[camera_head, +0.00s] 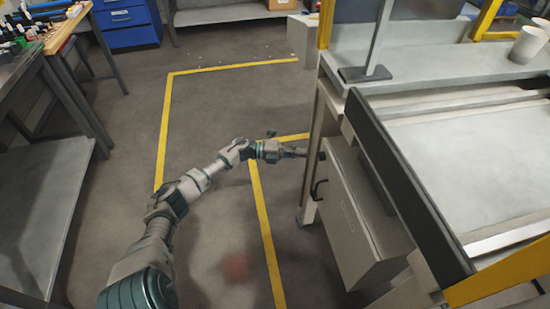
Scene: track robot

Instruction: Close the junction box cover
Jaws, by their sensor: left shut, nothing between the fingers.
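The junction box (355,225) is a grey metal box fixed below the right-hand workbench, its long face turned toward the left. A black handle (318,190) sticks out from its left side. I cannot tell clearly whether its cover is flush or ajar. My left arm reaches in from the lower left. My left gripper (301,152) is shut and empty, pointing right at the bench leg near the box's upper left corner. I cannot tell whether its tips touch anything. My right gripper is not in view.
The workbench (440,77) with a black side rail (400,180) overhangs the box on the right. A bench leg (311,150) stands beside the gripper. Yellow lines (164,120) mark the open floor. Another table (22,65) stands at left, and blue drawers (127,25) at the back.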

